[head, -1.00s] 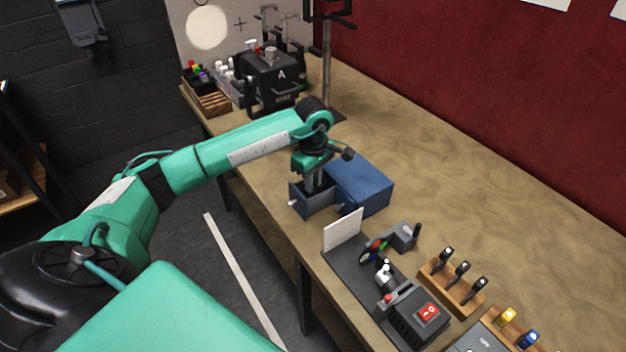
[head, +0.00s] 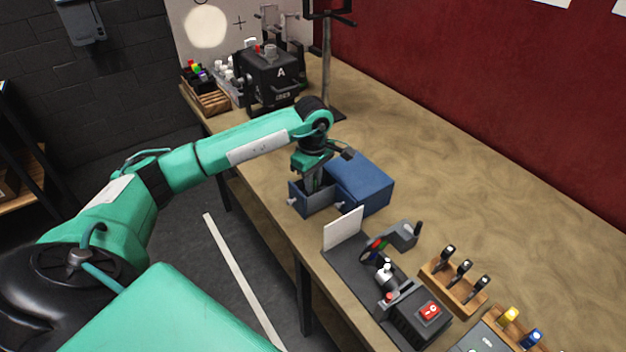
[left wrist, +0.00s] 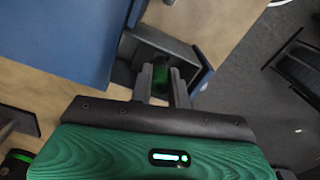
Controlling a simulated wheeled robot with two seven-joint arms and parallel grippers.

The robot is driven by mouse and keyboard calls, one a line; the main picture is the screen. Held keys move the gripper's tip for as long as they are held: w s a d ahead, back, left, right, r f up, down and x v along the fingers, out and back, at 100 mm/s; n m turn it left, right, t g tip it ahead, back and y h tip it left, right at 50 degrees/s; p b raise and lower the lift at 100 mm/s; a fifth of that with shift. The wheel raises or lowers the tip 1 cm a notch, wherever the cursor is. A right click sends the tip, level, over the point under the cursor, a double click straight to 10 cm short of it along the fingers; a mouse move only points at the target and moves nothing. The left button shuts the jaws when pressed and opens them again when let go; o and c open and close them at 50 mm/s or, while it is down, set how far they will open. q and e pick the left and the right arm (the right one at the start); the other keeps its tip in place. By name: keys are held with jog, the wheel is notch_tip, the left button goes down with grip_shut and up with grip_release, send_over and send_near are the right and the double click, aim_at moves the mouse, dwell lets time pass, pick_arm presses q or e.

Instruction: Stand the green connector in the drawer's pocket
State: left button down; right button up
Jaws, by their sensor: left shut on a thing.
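The blue drawer box (head: 366,182) stands on the bench with its drawer (head: 318,206) pulled out toward the left. My left gripper (head: 313,188) points down into the open drawer. In the left wrist view its two fingers (left wrist: 163,82) reach into the drawer (left wrist: 140,52) and are shut on the green connector (left wrist: 174,76), which shows as a dark green piece at the fingertips. The connector's lower end and the pocket are hidden by the fingers and shadow, so I cannot tell whether it is seated. My right gripper is not in view.
A white upright card (head: 343,229) and a dark station with a red switch (head: 430,311) stand in front of the box. A wooden rack (head: 455,281) is at the right. A black machine marked A (head: 270,78) stands behind.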

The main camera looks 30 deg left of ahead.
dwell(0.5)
pick_arm(q)
jog(key=shift+b, duration=0.3)
jog(key=shift+f+b, duration=0.4)
dwell(0.5)
jog(key=shift+f+b, duration=0.7)
jog(key=shift+b, duration=0.05)
dwell(0.6)
jog(key=c, duration=1.3)
grip_release()
jog(key=shift+c, duration=0.2)
jog(key=shift+o, duration=1.2)
jog(key=shift+w, duration=0.1)
